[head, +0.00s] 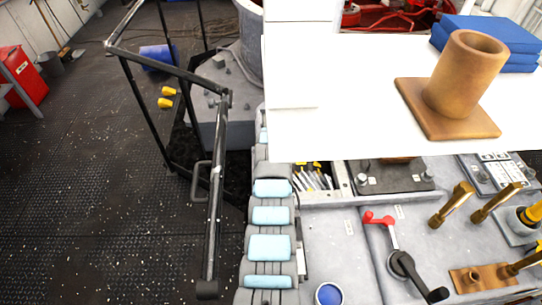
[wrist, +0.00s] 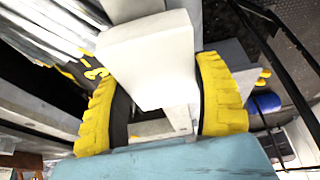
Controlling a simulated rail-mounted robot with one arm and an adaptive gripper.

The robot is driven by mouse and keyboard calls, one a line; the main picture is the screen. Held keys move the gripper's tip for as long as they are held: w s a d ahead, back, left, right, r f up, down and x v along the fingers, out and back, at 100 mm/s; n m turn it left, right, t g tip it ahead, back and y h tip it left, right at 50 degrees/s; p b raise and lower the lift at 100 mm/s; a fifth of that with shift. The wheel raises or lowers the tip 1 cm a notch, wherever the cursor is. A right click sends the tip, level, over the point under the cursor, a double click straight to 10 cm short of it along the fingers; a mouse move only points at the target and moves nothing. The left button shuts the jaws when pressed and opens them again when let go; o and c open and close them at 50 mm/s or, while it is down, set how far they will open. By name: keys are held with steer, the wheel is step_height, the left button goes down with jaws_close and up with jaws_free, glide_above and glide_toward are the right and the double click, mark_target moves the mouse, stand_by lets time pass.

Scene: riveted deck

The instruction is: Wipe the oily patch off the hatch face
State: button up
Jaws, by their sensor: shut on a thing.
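My gripper (wrist: 159,70) shows in the wrist view, with its two yellow ribbed fingers on either side of a pale white block (wrist: 147,58). The fingers are shut on this block, one against each side near its wide end. I cannot tell whether the block touches anything beyond it. My gripper cannot be made out in the head view. I cannot make out an oily patch or a hatch face in either view.
A white surface (head: 340,125) at the upper right bears a brown cylinder (head: 460,85) on a plate and a blue stack (head: 495,35). Below is a grey panel with a red-ended crank (head: 380,220) and brass levers (head: 450,205). A dark railing (head: 215,185) borders open deck floor (head: 90,200).

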steer(key=shift+s+d+f+p, duration=0.1)
steer(key=shift+s+p, duration=0.75)
steer(key=shift+s, duration=1.15)
steer(key=shift+c, duration=0.8)
steer(key=shift+w+f+b, duration=0.15)
steer(key=shift+w+b, duration=0.3)
steer(key=shift+b, duration=0.3)
steer(key=shift+w+b, duration=0.5)
steer(key=shift+w, duration=0.1)
steer(key=shift+w+r, duration=0.25)
steer(key=shift+w, duration=0.05)
steer(key=shift+w+f+b, duration=0.15)
steer(key=shift+w+b, duration=1.4)
steer(key=shift+b, duration=0.35)
steer(key=shift+w, duration=0.1)
